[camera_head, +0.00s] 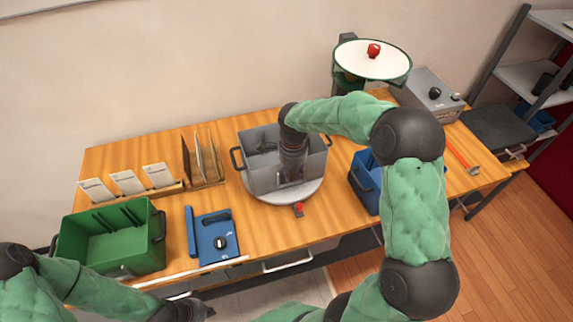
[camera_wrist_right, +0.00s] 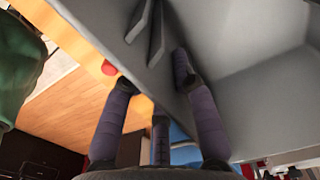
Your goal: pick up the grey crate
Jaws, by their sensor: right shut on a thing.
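The grey crate (camera_head: 258,176), an open box with dark side handles, is upright over a round pale disc (camera_head: 318,187) at the middle of the bench; I cannot tell whether it touches the disc. My right gripper (camera_head: 290,180) reaches down from above and is shut on the crate's near wall. In the right wrist view the gripper (camera_wrist_right: 155,84) has fingers on both sides of the grey wall (camera_wrist_right: 165,90). My arm hides part of the crate's inside. My left gripper (camera_head: 195,310) is at the bottom edge, away from the crate, its fingers unclear.
A green crate (camera_head: 115,240) and a blue box with a knob (camera_head: 217,238) stand to the left. Card holders and upright panels (camera_head: 200,158) are behind them. A blue crate (camera_head: 364,183) is close on the right, partly behind my arm. A red button (camera_head: 298,208) sits at the disc's front.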

